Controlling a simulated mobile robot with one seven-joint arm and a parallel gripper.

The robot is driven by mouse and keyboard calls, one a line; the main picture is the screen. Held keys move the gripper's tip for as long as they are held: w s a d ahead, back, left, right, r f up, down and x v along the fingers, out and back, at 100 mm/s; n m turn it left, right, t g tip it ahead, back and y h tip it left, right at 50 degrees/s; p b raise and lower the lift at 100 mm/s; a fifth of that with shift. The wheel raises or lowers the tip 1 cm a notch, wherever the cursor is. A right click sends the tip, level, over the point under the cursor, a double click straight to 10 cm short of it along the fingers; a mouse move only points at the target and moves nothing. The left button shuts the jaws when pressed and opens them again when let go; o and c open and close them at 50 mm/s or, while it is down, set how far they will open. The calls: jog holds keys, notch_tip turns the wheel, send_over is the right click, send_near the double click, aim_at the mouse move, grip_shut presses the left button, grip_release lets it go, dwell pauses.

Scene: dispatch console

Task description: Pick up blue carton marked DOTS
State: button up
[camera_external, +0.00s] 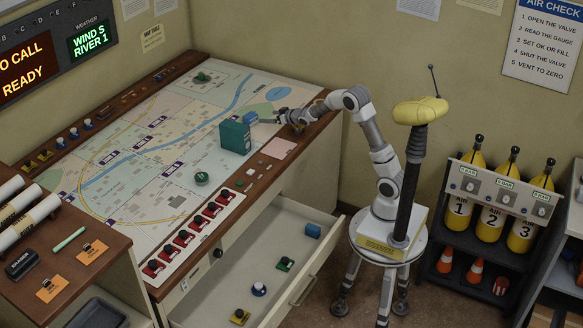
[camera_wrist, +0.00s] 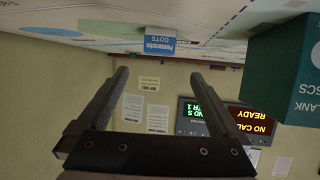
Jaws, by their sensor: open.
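The blue carton (camera_external: 250,118) is small and sits on the map table beside the larger green box. In the wrist view the carton (camera_wrist: 155,42) shows upside down, with the word DOTS readable on its face. My gripper (camera_wrist: 156,75) is open and empty. Its two dark fingers point toward the carton, which appears beyond the tips and roughly centred between them. In the external view my gripper (camera_external: 261,121) is low over the table's right end, just right of the carton. I cannot tell the exact gap between the fingertips and the carton.
The green box (camera_external: 235,138) stands close to the carton and shows at the right of the wrist view (camera_wrist: 285,65). A pink pad (camera_external: 279,149) lies near the table edge. An open drawer (camera_external: 265,250) juts out below. The map around the carton is mostly flat.

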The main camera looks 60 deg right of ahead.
aim_at(253, 117)
jog(key=b+x, duration=0.1)
jog(key=x, duration=1.2)
jog(key=shift+w+d+f, duration=0.1)
jog(key=shift+f, duration=0.05)
jog(key=c, duration=1.2)
jog(key=shift+c, duration=0.2)
